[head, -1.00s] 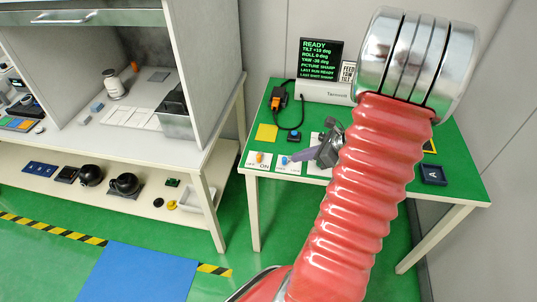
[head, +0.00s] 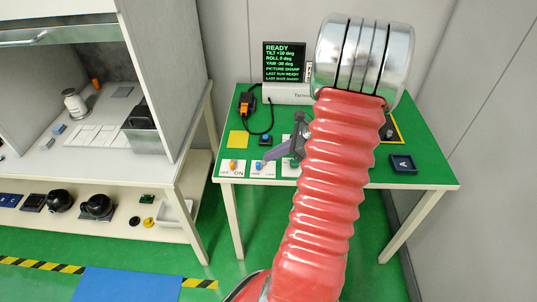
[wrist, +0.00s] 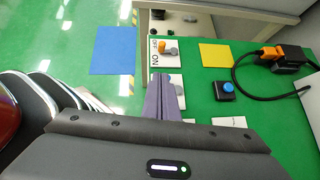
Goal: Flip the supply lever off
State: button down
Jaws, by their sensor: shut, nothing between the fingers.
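An orange-tipped lever (head: 233,165) stands on a white card marked ON at the front left of the green table; the wrist view also shows this orange lever (wrist: 162,47). Which of its positions it is in is too small to tell. A second card with a blue-tipped lever (head: 257,165) lies just to its right. My gripper (head: 268,156) is shut and empty, its purple-grey fingers above this second card. In the wrist view my gripper (wrist: 160,78) points toward the orange lever, apart from it, and partly covers the second card.
A blue button box (head: 265,140), a yellow square (head: 238,138) and an orange plug with a black cable (head: 246,104) lie behind the levers. A screen (head: 284,62) reads READY. A dark tray (head: 403,164) lies at right. A workbench (head: 170,160) stands at left.

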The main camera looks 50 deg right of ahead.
send_near(235, 168)
notch_tip(235, 168, down, 2)
jog(key=shift+a+f, duration=0.1)
jog(key=shift+f, duration=0.1)
jog(key=w, duration=0.1)
jog(key=w+a, duration=0.1)
jog(key=shift+w+a, duration=0.2)
jog(key=shift+w, duration=0.15)
jog(key=shift+w+a, duration=0.25)
jog(key=shift+w, duration=0.2)
